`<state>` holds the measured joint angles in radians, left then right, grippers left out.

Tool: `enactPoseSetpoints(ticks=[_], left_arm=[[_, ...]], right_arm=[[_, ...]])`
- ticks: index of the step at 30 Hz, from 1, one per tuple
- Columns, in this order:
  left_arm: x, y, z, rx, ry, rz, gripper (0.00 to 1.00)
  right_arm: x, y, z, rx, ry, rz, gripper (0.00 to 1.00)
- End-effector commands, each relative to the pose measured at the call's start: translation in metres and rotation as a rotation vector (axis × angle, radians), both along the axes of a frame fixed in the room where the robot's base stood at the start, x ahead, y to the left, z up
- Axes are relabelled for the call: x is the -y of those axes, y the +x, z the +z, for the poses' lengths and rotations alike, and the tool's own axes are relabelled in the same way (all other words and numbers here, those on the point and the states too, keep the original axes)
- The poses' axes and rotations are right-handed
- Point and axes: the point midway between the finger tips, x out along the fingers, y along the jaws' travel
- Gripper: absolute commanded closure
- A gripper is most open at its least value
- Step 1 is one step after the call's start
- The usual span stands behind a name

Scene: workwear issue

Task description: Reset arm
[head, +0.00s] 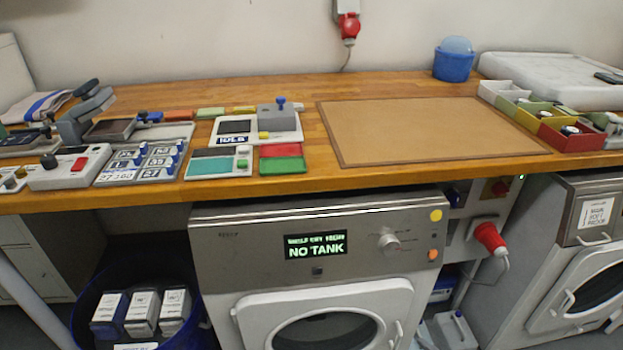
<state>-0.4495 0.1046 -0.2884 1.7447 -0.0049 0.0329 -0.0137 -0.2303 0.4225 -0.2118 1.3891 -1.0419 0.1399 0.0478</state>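Neither of my grippers shows in the head view, and no part of my arms can be made out. The wooden worktop (320,92) runs across the view with devices on its left half. A brown board or mat (425,130) lies flat at its right middle, with nothing on it. Below the worktop, a steel-fronted machine (230,250) shows "NO TANK" in green on its dark display (316,246).
A grey lever device (85,118), a control box (70,166) and coloured pads (282,158) crowd the left. A blue tub (453,65) and coloured bins (555,125) stand right. A blue bin (85,305) with boxes sits below. A red plug (490,238) protrudes under the worktop.

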Motion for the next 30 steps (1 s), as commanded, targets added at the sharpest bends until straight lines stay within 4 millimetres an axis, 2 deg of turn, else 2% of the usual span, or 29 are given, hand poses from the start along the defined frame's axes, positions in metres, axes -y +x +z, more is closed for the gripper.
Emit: enactPoseSetpoints(ticks=[1, 2, 8, 12, 15, 18, 23, 30], left_arm=[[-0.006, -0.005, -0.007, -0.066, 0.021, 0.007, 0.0], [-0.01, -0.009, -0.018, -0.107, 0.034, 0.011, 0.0], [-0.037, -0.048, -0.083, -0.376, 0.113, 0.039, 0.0], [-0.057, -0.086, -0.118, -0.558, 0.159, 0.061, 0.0], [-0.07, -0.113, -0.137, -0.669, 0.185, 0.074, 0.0], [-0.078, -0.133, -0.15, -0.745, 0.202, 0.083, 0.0], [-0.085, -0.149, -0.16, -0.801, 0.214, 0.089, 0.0], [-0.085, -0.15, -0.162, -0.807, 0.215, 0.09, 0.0]], right_arm=[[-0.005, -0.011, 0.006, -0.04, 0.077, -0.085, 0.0], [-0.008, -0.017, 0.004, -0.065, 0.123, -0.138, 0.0], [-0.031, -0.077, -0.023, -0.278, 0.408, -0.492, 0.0], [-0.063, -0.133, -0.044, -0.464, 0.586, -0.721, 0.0], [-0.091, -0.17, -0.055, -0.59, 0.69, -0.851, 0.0], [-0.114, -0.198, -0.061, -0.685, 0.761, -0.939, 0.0], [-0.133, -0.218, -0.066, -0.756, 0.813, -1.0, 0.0], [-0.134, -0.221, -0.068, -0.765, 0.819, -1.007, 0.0]])
